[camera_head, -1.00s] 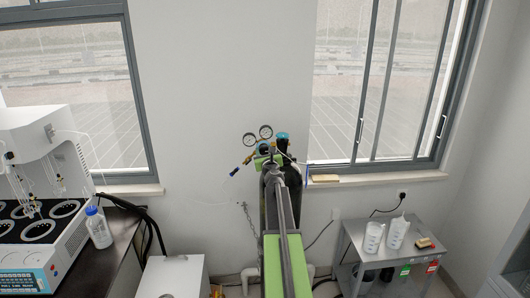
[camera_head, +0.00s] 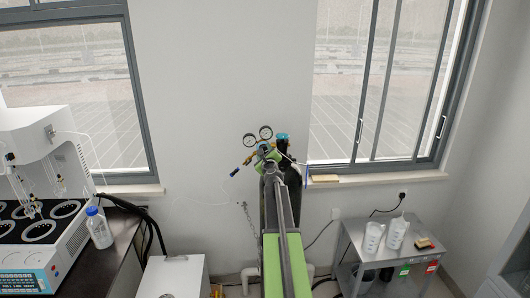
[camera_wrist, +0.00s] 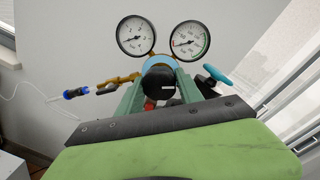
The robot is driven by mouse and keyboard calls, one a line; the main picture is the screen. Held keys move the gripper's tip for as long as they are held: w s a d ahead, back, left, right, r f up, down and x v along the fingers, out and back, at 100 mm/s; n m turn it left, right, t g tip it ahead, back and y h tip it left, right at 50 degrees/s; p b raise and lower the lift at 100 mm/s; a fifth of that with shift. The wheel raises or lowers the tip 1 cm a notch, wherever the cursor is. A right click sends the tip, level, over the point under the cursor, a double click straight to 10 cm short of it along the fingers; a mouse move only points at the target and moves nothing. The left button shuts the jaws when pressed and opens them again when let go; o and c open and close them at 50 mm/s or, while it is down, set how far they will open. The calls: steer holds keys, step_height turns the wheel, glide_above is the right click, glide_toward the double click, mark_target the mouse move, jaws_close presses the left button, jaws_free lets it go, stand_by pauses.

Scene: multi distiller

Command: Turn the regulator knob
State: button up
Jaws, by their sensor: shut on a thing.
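The regulator (camera_head: 264,147) with two round gauges sits on top of a dark gas cylinder by the wall. In the wrist view its black round knob (camera_wrist: 158,82) faces me, below and between the two gauges (camera_wrist: 136,36) (camera_wrist: 190,40). My gripper (camera_wrist: 159,86) is shut on the knob, with one green finger on each side of it. In the head view my gripper (camera_head: 268,158) is at the regulator, and my arm hides much of the cylinder below. The knob itself cannot be made out in the head view.
A teal valve handle (camera_wrist: 217,76) is close to the right of my gripper, and a brass outlet with a blue end (camera_wrist: 76,93) is to the left. A metal cart (camera_head: 392,262) with beakers stands at right. A white distiller (camera_head: 40,150) stands on the left bench.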

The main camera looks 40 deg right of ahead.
steer(key=n, duration=0.5)
steer(key=shift+a, duration=0.1)
steer(key=n, duration=0.4)
steer(key=shift+f+n+g, duration=0.1)
steer(key=shift+n+g, duration=0.2)
steer(key=shift+g, duration=0.1)
stand_by(0.3)
steer(key=o, duration=1.3)
steer(key=shift+p, duration=0.3)
steer(key=shift+o, duration=0.2)
steer(key=p+v, duration=0.1)
steer(key=v, duration=1.6)
steer(key=shift+a, duration=0.25)
steer(key=shift+s+f, duration=0.1)
steer(key=shift+f, duration=0.05)
